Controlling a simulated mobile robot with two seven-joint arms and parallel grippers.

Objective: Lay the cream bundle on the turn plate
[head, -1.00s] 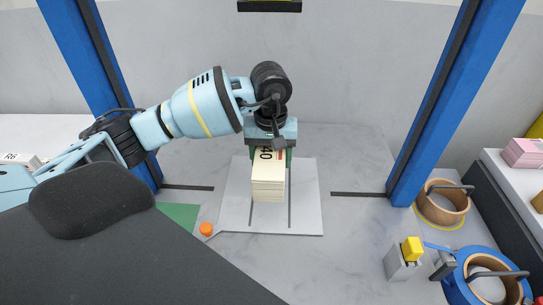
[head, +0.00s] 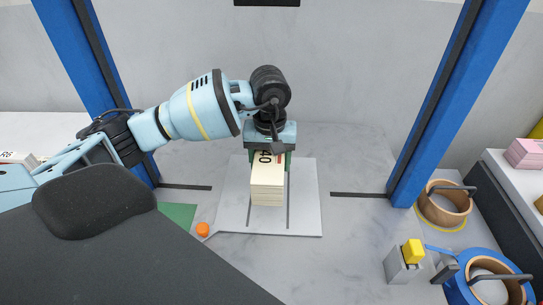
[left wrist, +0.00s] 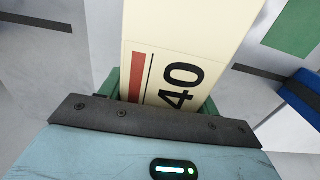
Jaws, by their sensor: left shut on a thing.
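The cream bundle (head: 267,184) is a thick stack with a red bar and the number 40 on its top sheet. It also shows in the left wrist view (left wrist: 190,35). My left gripper (head: 270,160) is shut on the far end of the bundle, its green jaws (left wrist: 131,84) on both sides. The turn plate (head: 305,205) is a pale square with dark slots, under the bundle in the head view. I cannot tell whether the bundle touches the plate. My right gripper is not in view.
Blue posts (head: 452,95) stand on both sides of the plate. An orange knob (head: 203,230) sits at the plate's front left. Pink bundles (head: 524,153) lie on the right shelf.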

